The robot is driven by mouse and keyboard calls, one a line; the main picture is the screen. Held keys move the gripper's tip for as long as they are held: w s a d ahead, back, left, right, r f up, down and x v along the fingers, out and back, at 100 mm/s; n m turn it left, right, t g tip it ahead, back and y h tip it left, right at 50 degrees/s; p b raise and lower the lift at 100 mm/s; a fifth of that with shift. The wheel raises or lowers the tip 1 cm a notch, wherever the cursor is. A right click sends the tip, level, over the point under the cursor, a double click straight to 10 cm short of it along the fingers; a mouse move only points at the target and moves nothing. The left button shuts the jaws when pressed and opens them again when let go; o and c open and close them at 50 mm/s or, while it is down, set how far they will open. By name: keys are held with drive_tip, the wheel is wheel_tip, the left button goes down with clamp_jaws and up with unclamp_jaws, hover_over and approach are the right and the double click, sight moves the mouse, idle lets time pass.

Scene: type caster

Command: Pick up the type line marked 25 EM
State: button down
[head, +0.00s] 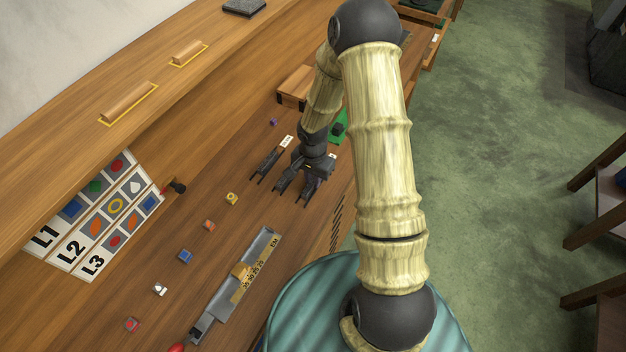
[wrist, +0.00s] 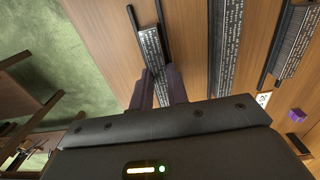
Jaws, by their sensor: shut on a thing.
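Several dark type lines lie side by side on the bench. In the head view, one is at the left (head: 268,164), one in the middle (head: 288,180) and one at the right (head: 309,192). My gripper (head: 312,178) is low over the right-hand line. In the wrist view my gripper's purple fingers (wrist: 157,78) are shut on the near end of a type line (wrist: 151,46) between two dark rails. The other lines (wrist: 228,42) (wrist: 292,42) lie apart to its right. I cannot read which line is marked 25 EM; the held line's mark is hidden.
A metal composing tray with a brass scale (head: 237,285) lies nearer on the bench. Small coloured cubes (head: 185,256) are scattered left of it. A card chart marked L1, L2, L3 (head: 97,215) stands at the left. A green pad (head: 340,126) is behind my gripper.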

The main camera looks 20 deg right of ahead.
wheel_tip(320, 180, up, 10)
drive_tip(key=b, duration=0.1)
drive_tip(key=shift+f, duration=0.15)
drive_tip(key=shift+s, duration=0.1)
idle(0.7)
